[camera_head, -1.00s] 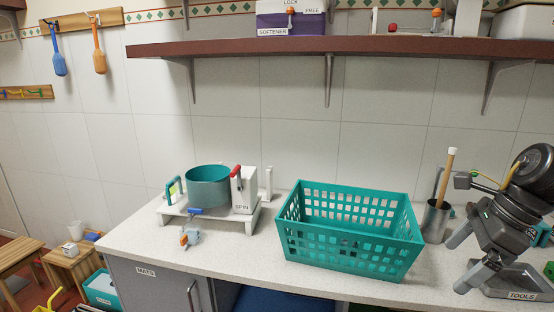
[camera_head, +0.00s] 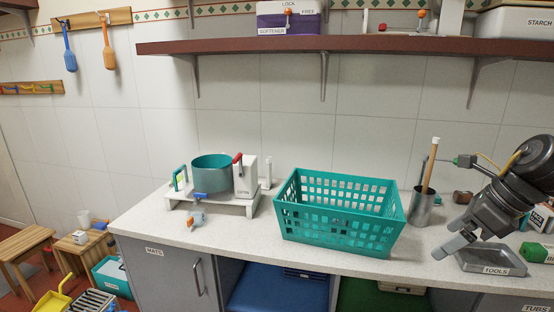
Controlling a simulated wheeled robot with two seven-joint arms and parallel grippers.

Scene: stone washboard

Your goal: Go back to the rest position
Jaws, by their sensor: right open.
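My right gripper (camera_head: 452,241) is at the right of the head view, above the counter near the tools tray (camera_head: 492,262). Its fingers point down and left, and it is open with nothing between them. My left gripper is not in the head view. A teal perforated basket (camera_head: 335,238) stands on the speckled counter (camera_head: 262,240), left of my right gripper and apart from it.
A teal tub on a white spinner stand (camera_head: 212,176) is at the counter's left. A metal cup (camera_head: 421,208) with a wooden stick stands right of the basket. A brown shelf (camera_head: 350,46) runs above.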

